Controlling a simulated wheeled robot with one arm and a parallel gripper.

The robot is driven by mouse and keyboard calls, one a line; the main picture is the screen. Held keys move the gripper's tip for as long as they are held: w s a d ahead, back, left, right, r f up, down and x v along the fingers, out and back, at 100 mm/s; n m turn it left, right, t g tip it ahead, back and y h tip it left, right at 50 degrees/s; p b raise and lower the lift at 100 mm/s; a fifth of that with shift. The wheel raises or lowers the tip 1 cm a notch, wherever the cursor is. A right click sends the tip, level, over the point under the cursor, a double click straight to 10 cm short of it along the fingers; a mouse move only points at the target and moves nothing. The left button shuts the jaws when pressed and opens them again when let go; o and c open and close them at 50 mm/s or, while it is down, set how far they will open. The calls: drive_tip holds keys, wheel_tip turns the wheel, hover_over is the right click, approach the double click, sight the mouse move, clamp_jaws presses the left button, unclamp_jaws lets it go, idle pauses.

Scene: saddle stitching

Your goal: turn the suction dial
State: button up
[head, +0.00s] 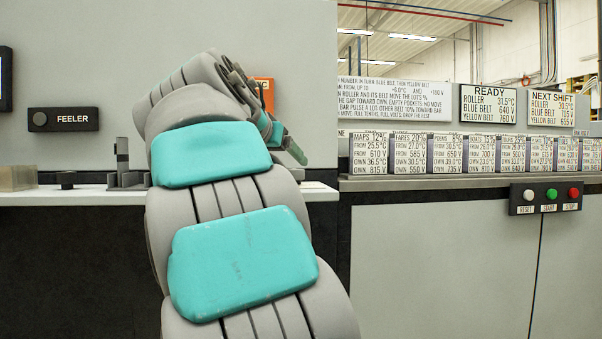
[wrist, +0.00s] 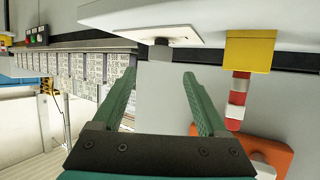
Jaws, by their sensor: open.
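No label reading "suction" is legible in either view, so I cannot say for sure which part is the suction dial. In the wrist view, which looks upside down, a short dark grey knob (wrist: 162,54) stands on a white plate on the pale counter (wrist: 245,18). My gripper (wrist: 160,78) is open and empty, its two green fingers spread to either side of the knob's line. The knob appears beyond the fingertips, apart from them. In the head view my gripper (head: 287,140) is seen from behind, and my arm hides the counter there.
A yellow block (wrist: 248,50) with a red and white post stands beside the knob. An orange panel (head: 263,92) is on the wall behind my gripper. A card rack (head: 470,153) and button box (head: 545,198) stand right.

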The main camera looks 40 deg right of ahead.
sight(296, 170)
drive_tip(key=x, duration=0.7)
drive_tip(key=shift+d+f+b, duration=0.1)
drive_tip(key=shift+f+b, duration=0.05)
drive_tip(key=shift+b, duration=0.15)
clamp_jaws()
